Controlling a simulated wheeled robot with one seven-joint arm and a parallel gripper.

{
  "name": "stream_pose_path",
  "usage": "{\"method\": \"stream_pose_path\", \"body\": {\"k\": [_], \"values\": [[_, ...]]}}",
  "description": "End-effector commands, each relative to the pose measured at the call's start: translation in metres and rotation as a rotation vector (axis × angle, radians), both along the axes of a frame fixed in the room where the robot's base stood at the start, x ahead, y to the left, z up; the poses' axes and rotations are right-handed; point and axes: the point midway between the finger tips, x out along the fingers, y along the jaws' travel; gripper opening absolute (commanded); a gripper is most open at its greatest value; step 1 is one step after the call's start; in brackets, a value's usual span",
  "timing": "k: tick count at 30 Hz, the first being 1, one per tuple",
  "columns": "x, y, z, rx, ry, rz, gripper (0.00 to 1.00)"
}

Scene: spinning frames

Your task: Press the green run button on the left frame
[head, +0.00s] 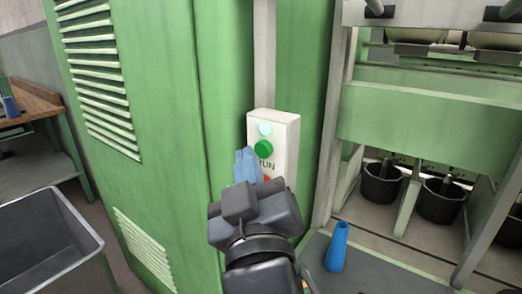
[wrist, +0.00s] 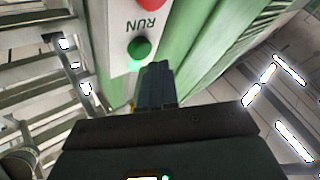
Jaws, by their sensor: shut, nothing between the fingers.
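The green run button (head: 263,149) sits on a white control box (head: 286,141) on the green frame (head: 225,80). A pale lit lamp (head: 265,129) is above it, with the RUN label below it. A red button (head: 267,178) lower down is mostly hidden by my gripper. My gripper (head: 246,158) is shut and empty, its blue fingers just left of and below the green button. In the wrist view the picture is turned over; the green button (wrist: 139,48) shows just beyond the fingertips (wrist: 156,68). I see no contact.
A blue cone-shaped bobbin (head: 338,247) stands on a surface right of my arm. Black pots (head: 381,182) stand in the machine bays at right. A grey metal bin (head: 45,245) and a wooden bench (head: 30,102) are at left.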

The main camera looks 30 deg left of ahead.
Motion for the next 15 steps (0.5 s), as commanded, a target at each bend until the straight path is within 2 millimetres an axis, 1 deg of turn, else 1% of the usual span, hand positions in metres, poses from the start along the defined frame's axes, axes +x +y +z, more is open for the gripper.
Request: {"method": "stream_pose_path", "body": {"k": [5, 15], "values": [[-0.012, 0.001, -0.002, 0.000, -0.001, 0.002, 0.00], [-0.042, 0.004, -0.001, 0.001, -0.001, 0.002, 0.00]]}}
